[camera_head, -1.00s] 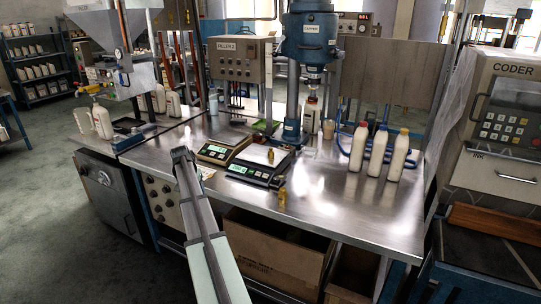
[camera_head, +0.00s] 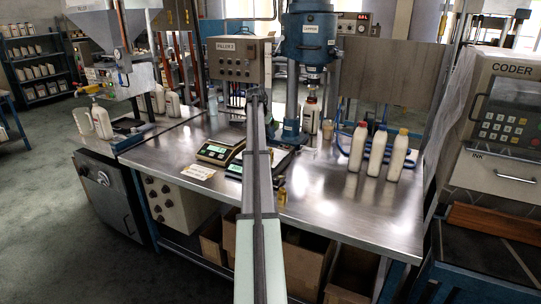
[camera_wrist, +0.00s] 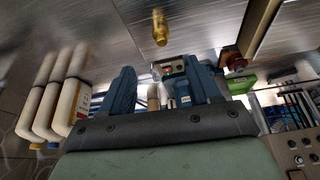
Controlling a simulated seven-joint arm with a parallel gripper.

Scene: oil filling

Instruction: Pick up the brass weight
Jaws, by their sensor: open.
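A small brass weight (camera_head: 282,194) stands on the steel bench just right of my arm in the head view, partly hidden by it. A brass weight also shows at the top of the wrist view (camera_wrist: 159,27), apart from my fingers; I cannot tell if it is the same one. My gripper (camera_head: 256,92) is raised over the bench, small and hard to read in the head view. In the wrist view my gripper (camera_wrist: 165,92) shows two dark, spread fingers with no weight between them. My arm hides most of the right scale and its pan.
A scale (camera_head: 216,152) with a green display sits left of my arm. Several white bottles, including one with a red cap (camera_head: 358,147), stand to the right. A blue capper (camera_head: 308,40) rises behind. The bench's front right is clear.

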